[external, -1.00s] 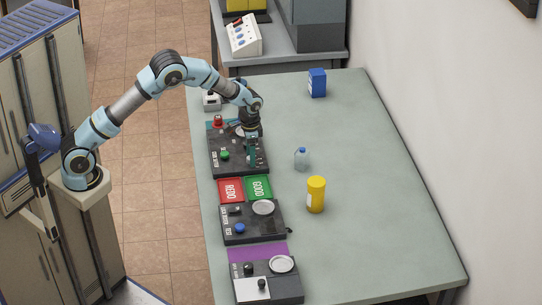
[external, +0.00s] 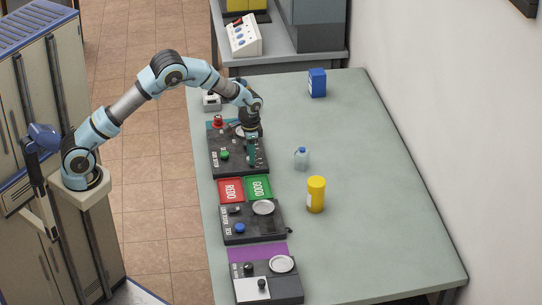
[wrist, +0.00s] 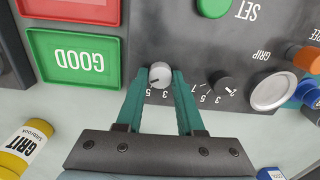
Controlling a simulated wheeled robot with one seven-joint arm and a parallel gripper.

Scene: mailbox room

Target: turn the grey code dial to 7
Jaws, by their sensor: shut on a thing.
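The grey code dial (wrist: 160,73) is a small light knob on the dark panel (wrist: 135,50), with a dark mark on its face pointing to the lower left. Small digits are printed near it, partly hidden by my fingers; I cannot tell exactly which one the mark meets. My gripper (wrist: 160,78) is shut on the dial, one teal finger on each side. In the external view my gripper (external: 251,160) is down at the panel (external: 226,168), and the dial is hidden there.
A black knob (wrist: 222,82) with its own digits is close to the right finger. A yellow bottle (external: 316,195) and a clear bottle (external: 301,159) stand to the right.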

